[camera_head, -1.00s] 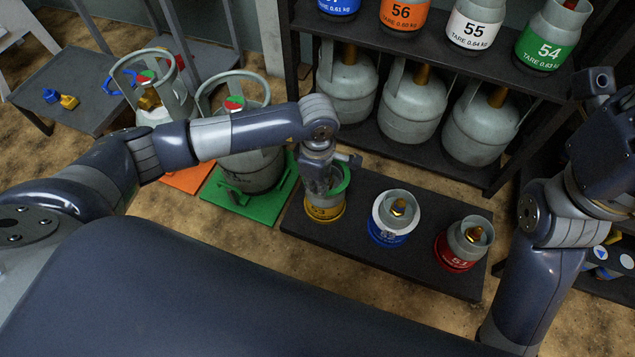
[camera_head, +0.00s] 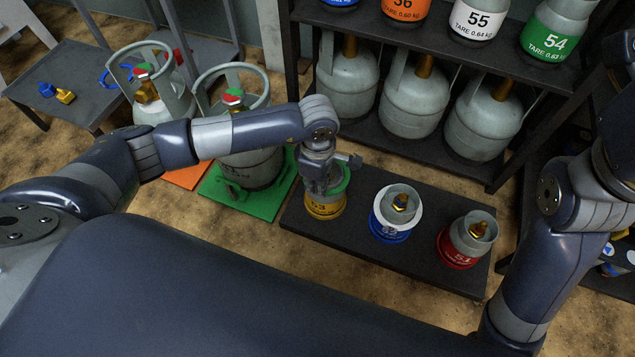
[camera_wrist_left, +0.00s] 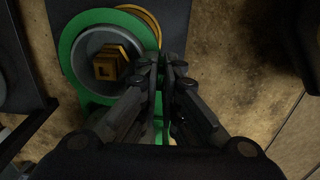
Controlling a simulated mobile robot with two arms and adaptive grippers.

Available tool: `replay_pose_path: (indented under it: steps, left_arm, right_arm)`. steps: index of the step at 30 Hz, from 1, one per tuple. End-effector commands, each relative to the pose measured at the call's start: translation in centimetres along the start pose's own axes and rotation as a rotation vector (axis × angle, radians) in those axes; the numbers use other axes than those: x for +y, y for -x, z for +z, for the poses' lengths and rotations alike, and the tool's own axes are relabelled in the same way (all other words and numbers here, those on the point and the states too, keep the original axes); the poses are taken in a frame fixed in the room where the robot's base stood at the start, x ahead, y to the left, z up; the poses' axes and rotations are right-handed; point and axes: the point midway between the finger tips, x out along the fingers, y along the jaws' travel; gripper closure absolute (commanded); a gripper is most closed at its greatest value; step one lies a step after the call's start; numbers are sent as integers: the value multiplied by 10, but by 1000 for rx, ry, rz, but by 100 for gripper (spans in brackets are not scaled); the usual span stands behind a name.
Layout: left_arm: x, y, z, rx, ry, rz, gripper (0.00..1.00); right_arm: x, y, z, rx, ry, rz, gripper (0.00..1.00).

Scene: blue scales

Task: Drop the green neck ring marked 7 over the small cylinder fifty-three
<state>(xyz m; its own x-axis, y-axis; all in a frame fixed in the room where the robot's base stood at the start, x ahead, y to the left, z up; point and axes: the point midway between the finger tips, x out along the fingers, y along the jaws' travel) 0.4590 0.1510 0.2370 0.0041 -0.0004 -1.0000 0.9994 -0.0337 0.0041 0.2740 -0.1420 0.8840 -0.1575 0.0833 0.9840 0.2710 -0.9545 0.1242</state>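The small cylinder fifty-three (camera_head: 325,207) has a yellow base and stands at the left end of the low dark bench. My left gripper (camera_head: 322,187) is right over it and hides part of its top. The green neck ring (camera_head: 342,183) shows beside the gripper at the cylinder's collar. In the left wrist view the green ring (camera_wrist_left: 72,48) surrounds the grey collar, with the brass valve (camera_wrist_left: 108,66) inside. The left fingers (camera_wrist_left: 164,68) are nearly closed, with green between them. The 7 mark cannot be seen. My right arm is at the right edge, its gripper out of view.
The bench (camera_head: 300,217) also holds a blue cylinder (camera_head: 390,232) with a white ring and a red cylinder (camera_head: 462,250). A shelf (camera_head: 455,167) with several cylinders stands behind. Large cylinders stand on green (camera_head: 222,202) and orange mats to the left.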

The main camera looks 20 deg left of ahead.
Motion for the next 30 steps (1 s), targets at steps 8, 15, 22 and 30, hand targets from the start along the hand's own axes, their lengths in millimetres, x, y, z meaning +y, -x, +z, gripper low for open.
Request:
replay_pose_path:
  steps: [8,15,22,30]
  left_arm:
    - [0,0,0,0,0,0,81]
    - [0,0,0,0,0,0,72]
    - [0,0,0,0,0,0,72]
    - [0,3,0,0,0,0,72]
  right_arm:
    - [0,-1,-1,4,0,0,60]
    - [0,0,0,3,0,0,60]
    - [0,1,3,-3,0,1,60]
    - [1,-1,3,-5,0,2,60]
